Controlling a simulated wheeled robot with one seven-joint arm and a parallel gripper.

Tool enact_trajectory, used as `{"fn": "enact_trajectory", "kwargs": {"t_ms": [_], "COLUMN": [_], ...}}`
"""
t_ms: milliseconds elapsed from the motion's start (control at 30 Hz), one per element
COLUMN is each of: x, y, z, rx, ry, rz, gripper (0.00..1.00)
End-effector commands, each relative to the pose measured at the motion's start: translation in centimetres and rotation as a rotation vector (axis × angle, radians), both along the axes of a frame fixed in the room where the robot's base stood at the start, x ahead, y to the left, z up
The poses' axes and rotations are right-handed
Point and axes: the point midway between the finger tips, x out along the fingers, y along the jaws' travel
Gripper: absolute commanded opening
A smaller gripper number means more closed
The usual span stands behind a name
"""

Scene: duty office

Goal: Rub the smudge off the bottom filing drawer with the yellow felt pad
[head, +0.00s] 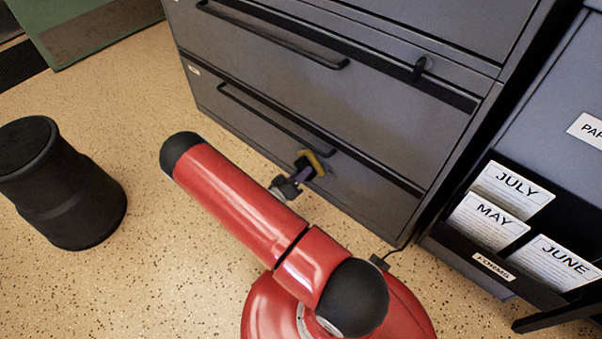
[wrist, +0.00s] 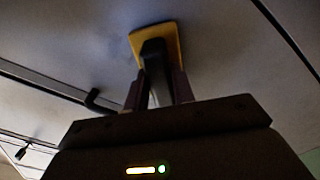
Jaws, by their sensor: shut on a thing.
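The bottom filing drawer (head: 360,187) is the lowest grey front of the cabinet, with a dark bar handle; its front also shows in the wrist view (wrist: 220,55). My gripper (head: 301,176) is at this drawer front, just below the right end of the handle. In the wrist view my gripper (wrist: 158,92) is shut on the dark grip of the yellow felt pad (wrist: 172,38). The pad (head: 317,162) is against or very close to the drawer front; I cannot tell if it touches. I see no smudge; it may be hidden behind the pad.
A black bin-like cylinder (head: 62,185) stands on the speckled floor at left. A black forms rack (head: 463,240) with cards is at right, beside the cabinet. A higher drawer with a handle (head: 275,38) is above.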

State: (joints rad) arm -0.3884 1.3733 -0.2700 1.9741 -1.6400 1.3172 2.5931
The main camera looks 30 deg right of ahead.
Motion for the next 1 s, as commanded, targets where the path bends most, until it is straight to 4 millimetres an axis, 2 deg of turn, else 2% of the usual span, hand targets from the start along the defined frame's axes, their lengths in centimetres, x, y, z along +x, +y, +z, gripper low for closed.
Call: {"fn": "enact_trajectory", "kwargs": {"t_ms": [300,567,1000], "x": [-2.5,-3.4,-6.3], "y": [-1.1,-1.5,-2.6], "z": [0.0,-0.1,0.0], "rx": [-0.002,-0.001,-0.002], "ry": [0.003,0.002,0.000], "rz": [-0.001,-0.001,-0.001], "gripper": [0.07,0.07,0.07]}}
